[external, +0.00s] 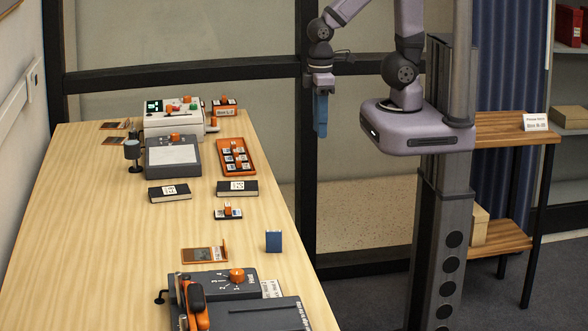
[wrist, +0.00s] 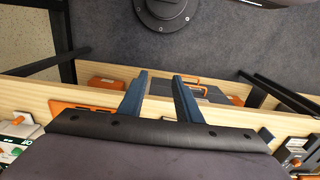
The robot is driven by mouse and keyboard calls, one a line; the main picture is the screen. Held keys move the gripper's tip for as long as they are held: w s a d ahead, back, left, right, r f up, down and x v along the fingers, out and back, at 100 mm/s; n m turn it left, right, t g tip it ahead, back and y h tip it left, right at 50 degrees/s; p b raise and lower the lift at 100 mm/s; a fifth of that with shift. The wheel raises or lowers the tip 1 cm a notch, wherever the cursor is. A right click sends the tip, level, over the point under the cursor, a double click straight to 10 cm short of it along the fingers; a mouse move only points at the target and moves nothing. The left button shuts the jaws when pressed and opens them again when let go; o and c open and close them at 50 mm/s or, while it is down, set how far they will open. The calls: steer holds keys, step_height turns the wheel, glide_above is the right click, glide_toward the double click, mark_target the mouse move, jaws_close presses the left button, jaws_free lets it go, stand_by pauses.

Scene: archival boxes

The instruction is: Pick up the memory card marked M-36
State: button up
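My gripper (external: 320,132) hangs beside the far right part of the table, well above the floor, with its blue fingers pointing down. In the wrist view its two fingers (wrist: 160,77) are spread apart with nothing between them. Several small cards with orange tabs sit in an orange tray (external: 250,170) on the table. A single small card with an orange tab (external: 228,212) lies nearer the camera, in front of the tray. The markings on these cards are too small to read, so I cannot tell which is M-36.
A grey device with a pale top (external: 173,158) and a white device (external: 160,121) stand left of the tray. Two dark labelled boxes (external: 237,188) (external: 170,193) lie in front. A small blue block (external: 274,241) stands near the right edge. A dark grey device (external: 240,290) is nearest.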

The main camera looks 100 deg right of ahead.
steer(key=w+a+r+n+t+y+b, duration=0.1)
steer(key=w+a+r+t+y+b, duration=0.15)
steer(key=w+a, duration=0.65)
steer(key=w+a+r+n+t+y+b, duration=0.15)
steer(key=w+a+t, duration=0.25)
steer(key=w+a, duration=0.4)
steer(key=w+a+t+y+b, duration=0.1)
steer(key=w+a+t+b, duration=0.1)
steer(key=w+a, duration=0.55)
step_height(320, 180, up, 2)
steer(key=r+m+t+h+b, duration=0.1)
steer(key=m+t+h+b, duration=0.1)
steer(key=t+b, duration=0.5)
glide_above(274, 252)
steer(key=w+p, duration=0.1)
steer(key=w, duration=0.2)
steer(key=s+f+m+t+h+b, duration=0.25)
steer(key=s+f+h, duration=0.3)
steer(key=s, duration=0.55)
step_height(274, 252, down, 13)
steer(key=shift+h, duration=0.35)
steer(key=shift+w+d+r+p, duration=0.15)
steer(key=shift+w+p, duration=0.35)
steer(key=shift+w, duration=1.5)
steer(key=shift+w+d+f+p, duration=0.15)
steer(key=shift+w+p, duration=0.3)
steer(key=shift+w, duration=1.55)
steer(key=shift+r, duration=0.1)
